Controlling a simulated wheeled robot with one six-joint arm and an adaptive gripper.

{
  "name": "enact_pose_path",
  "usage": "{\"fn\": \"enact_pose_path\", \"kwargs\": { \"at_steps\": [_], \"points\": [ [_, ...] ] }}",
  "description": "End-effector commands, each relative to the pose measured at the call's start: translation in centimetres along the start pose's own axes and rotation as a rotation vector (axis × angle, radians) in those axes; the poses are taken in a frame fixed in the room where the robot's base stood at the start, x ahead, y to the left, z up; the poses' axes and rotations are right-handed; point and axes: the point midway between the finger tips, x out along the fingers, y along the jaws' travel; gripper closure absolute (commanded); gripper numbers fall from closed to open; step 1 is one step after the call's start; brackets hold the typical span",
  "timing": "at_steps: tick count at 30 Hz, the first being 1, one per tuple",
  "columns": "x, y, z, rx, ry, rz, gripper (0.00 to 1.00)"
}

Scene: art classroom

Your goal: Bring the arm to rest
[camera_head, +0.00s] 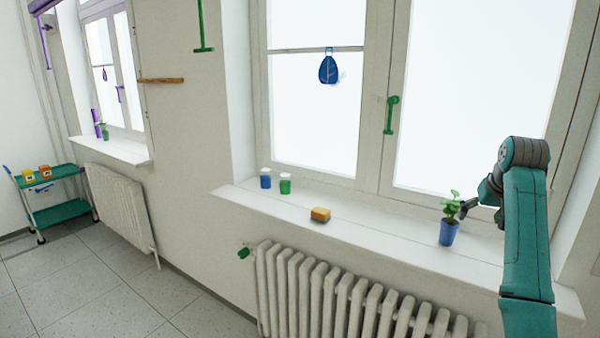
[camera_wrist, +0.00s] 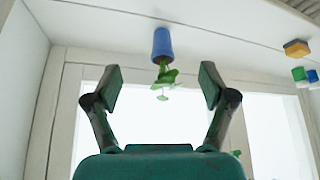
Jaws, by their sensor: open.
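My gripper (camera_wrist: 162,88) is open and empty in the wrist view, its two fingers spread wide apart. A small green plant (camera_wrist: 166,76) in a blue pot (camera_wrist: 162,43) shows between and beyond the fingers there, upside down in that view. In the head view my teal arm reaches in from the right, and my gripper (camera_head: 468,207) is beside the plant (camera_head: 452,207). The blue pot (camera_head: 448,233) stands upright on the white windowsill (camera_head: 390,245). I cannot tell from the head view whether a finger touches the leaves.
A radiator (camera_head: 330,290) is below the sill. The window has a green handle (camera_head: 391,115). A green cart (camera_head: 55,198) stands far left; the floor (camera_head: 130,290) there is clear.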

Motion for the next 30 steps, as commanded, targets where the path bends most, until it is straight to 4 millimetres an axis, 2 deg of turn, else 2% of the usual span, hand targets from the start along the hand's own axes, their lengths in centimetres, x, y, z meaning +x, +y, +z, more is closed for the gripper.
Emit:
{"fn": "enact_pose_path", "kwargs": {
  "at_steps": [2,10,19,25,30],
  "points": [
    [0.0,0.0,0.0,0.0,0.0,0.0,0.17],
    [2.8,-0.7,1.5,-0.003,0.016,-0.002,0.17],
    [7.4,-1.9,4.5,-0.009,0.047,-0.006,0.17],
    [12.1,-3.3,8.4,-0.016,0.08,-0.011,0.17],
    [17.1,-5.1,13.9,-0.025,0.124,-0.018,0.17]
  ]
}}
